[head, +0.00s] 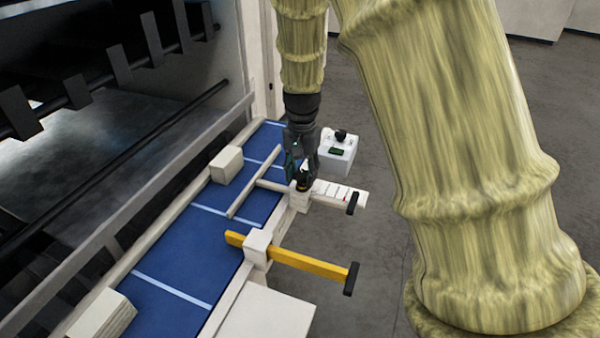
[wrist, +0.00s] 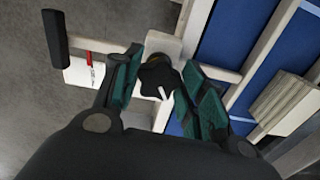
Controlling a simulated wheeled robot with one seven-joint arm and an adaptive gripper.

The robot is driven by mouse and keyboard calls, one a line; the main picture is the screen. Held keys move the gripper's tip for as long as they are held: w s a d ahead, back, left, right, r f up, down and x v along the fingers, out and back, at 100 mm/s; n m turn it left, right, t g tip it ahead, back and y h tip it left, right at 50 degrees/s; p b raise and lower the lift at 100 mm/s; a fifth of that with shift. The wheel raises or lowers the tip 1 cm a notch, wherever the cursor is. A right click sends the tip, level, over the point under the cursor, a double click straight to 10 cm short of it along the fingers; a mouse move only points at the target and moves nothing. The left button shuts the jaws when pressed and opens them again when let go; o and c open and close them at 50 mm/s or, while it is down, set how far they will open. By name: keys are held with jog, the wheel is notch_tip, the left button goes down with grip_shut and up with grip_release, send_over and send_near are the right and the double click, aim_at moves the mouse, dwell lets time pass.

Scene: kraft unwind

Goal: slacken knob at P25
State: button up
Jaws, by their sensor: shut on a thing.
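In the wrist view a black lobed knob (wrist: 158,78) with a white pointer mark sits on a pale block (wrist: 160,45). My gripper (wrist: 155,84) has its green-padded fingers on either side of the knob and is shut on it. In the head view my gripper (head: 301,176) points down onto the pale block (head: 299,197), and its fingers mostly hide the knob. A pale scale bar (head: 335,193) with dark marks and a black end handle (head: 352,203) runs through that block. I cannot read a P25 label.
A yellow bar (head: 310,263) with a black end handle (head: 351,279) passes through a nearer block (head: 257,247). A blue bed (head: 190,260) with pale rails lies left. A white box (head: 338,155) stands behind. Grey floor (head: 375,240) is open to the right.

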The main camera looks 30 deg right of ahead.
aim_at(302, 175)
jog(key=shift+r+m+p, duration=0.1)
jog(key=shift+m+p, duration=0.35)
jog(key=shift+m, duration=0.55)
jog(key=o, duration=1.1)
jog(key=shift+c, duration=0.2)
notch_tip(302, 175, up, 12)
